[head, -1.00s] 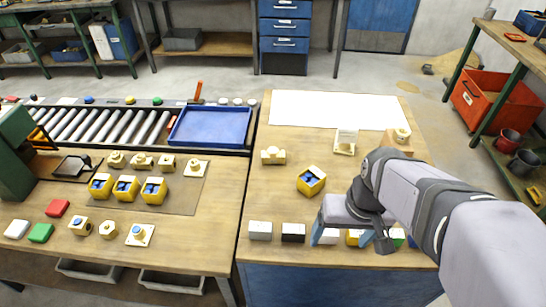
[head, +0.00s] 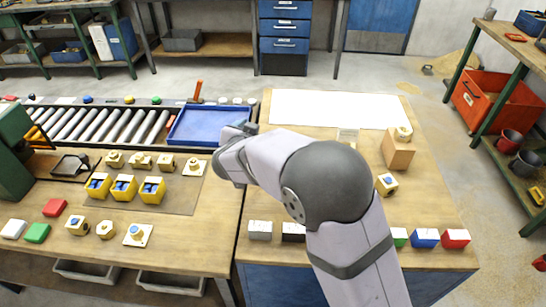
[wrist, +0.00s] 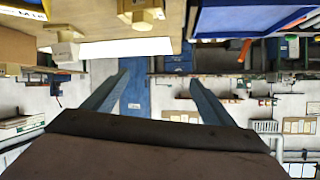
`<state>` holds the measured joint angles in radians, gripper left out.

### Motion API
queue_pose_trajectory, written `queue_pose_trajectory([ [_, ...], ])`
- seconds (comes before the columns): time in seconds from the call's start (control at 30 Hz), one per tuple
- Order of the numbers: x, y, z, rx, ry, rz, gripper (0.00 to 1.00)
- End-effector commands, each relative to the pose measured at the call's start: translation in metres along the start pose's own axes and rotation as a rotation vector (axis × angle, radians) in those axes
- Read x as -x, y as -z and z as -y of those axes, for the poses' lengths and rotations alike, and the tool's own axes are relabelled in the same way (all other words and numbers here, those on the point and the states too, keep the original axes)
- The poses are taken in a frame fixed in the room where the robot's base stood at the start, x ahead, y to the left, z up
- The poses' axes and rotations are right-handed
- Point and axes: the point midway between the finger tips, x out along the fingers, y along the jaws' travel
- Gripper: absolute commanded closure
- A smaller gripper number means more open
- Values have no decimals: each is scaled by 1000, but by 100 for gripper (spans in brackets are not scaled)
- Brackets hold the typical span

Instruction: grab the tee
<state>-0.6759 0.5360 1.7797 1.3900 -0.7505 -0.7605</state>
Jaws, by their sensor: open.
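My gripper (wrist: 158,78) is open, with nothing between its two fingers in the wrist view. In the head view my arm reaches left over the right bench, its wrist end near the blue tray's corner. A brass-coloured, lobed fitting that looks like the tee (wrist: 142,12) shows at the top of the wrist view, apart from the fingers. My arm hides its spot on the right bench in the head view. A similar wide fitting (head: 140,160) stands in the back row on the left bench.
The blue tray (head: 208,142) lies behind the left bench, beside the roller conveyor (head: 110,125). A white sheet (head: 335,108) covers the right bench's back. A wooden block (head: 398,152) bearing a fitting stands at right. Coloured blocks (head: 425,237) line the front edge.

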Motion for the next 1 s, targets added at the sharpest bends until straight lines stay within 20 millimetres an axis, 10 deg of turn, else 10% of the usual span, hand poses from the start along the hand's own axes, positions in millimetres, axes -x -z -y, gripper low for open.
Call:
queue_pose_trajectory([
  [0.4, -4, -75, -24, 50, -254, -43, 22],
  [1.0, -29, -81, -31, 43, -250, -44, 22],
])
